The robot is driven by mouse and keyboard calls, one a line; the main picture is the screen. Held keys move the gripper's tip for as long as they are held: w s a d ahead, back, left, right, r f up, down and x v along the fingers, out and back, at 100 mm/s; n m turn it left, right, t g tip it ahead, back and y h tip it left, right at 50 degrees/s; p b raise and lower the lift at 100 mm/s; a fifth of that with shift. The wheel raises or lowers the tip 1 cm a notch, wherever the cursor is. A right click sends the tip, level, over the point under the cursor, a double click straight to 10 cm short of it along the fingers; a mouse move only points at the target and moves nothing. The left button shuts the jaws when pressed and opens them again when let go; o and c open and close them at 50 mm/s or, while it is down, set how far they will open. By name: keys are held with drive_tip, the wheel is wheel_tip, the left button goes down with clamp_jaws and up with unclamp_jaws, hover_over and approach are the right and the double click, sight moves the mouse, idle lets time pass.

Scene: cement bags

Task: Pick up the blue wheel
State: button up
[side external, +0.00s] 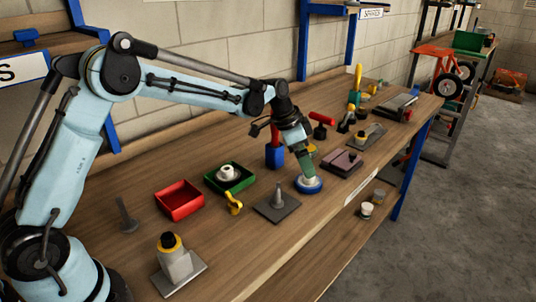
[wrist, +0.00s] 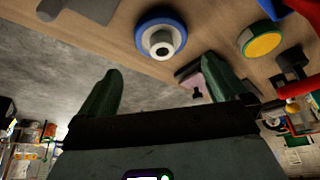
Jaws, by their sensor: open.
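The blue wheel (side external: 308,186) lies flat on the wooden workbench near its front edge, with its pale hub upward. My gripper (side external: 308,166) is just above it, pointing down; from this side I cannot tell how small the gap is. In the wrist view the blue wheel (wrist: 160,36) shows its blue rim and white hub whole, beyond the two green fingertips. My gripper (wrist: 162,66) is open there, its fingers spread wide with nothing between them.
A grey plate with a peg (side external: 277,207) stands left of the wheel, and a mauve block (side external: 342,162) lies to its right. A blue container (side external: 274,157) is behind. A green tray (side external: 230,178) and red tray (side external: 179,200) sit farther left. The bench's front edge is close.

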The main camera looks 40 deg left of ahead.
sight(309, 180)
drive_tip(key=shift+a+x, duration=0.2)
drive_tip(key=shift+x, duration=3.2)
drive_tip(key=c, duration=1)
drive_tip(key=shift+o, duration=0.2)
drive_tip(key=shift+r, duration=0.1)
